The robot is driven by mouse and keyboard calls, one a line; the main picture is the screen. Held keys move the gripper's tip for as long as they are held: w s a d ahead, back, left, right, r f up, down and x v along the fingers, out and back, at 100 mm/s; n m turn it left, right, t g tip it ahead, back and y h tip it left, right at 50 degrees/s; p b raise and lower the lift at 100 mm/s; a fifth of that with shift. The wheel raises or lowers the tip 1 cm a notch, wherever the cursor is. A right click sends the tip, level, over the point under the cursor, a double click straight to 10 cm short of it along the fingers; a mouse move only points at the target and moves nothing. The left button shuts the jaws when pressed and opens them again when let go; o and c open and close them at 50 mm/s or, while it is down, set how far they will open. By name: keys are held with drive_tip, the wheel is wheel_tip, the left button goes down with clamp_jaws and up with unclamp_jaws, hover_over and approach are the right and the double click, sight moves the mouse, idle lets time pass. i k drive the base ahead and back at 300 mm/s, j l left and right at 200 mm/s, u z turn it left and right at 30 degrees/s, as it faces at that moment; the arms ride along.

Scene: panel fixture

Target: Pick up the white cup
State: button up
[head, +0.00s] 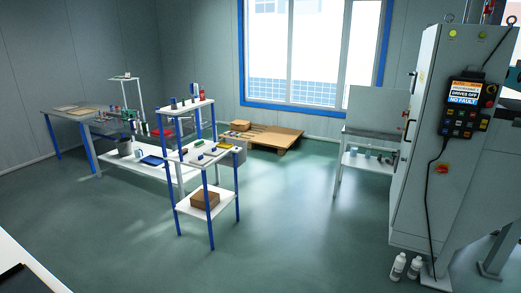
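No white cup can be made out for certain. A small pale cup-like item (138,153) stands on the low white shelf at the left, beside a grey bucket (124,147); it is too small to identify. My gripper is not in view, so I cannot see whether it is open or shut.
A blue-legged shelf stand (190,206) holds a cardboard box (205,199). A pallet (275,138) lies below the window. A grey control cabinet (425,130) stands at right, with white bottles (398,267) on the floor beside it. The middle floor (290,215) is clear.

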sight(138, 124)
drive_tip(key=i+l+u, duration=0.1)
drive_tip(key=i, duration=0.55)
drive_tip(key=i+l+u, duration=0.1)
drive_tip(key=i, duration=0.5)
drive_tip(key=i+j+u, duration=0.2)
drive_tip(key=i+u, duration=0.2)
drive_tip(key=i+j+u, duration=0.1)
drive_tip(key=i+u, duration=0.2)
drive_tip(key=u, duration=0.15)
drive_tip(key=i+u, duration=0.4)
drive_tip(key=i+l+u, duration=0.2)
drive_tip(key=u, duration=0.2)
drive_tip(key=i+z, duration=0.1)
drive_tip(key=i, duration=0.4)
drive_tip(key=i+j+z, duration=0.1)
drive_tip(key=i, duration=0.4)
drive_tip(key=i+j+z, duration=0.1)
drive_tip(key=i, duration=0.4)
drive_tip(key=i+j+z, duration=0.1)
drive_tip(key=i+j, duration=0.15)
drive_tip(key=i, duration=0.25)
drive_tip(key=i+l+z, duration=0.1)
drive_tip(key=i, duration=0.35)
drive_tip(key=i+l, duration=0.2)
drive_tip(key=i, duration=0.25)
drive_tip(key=z, duration=0.05)
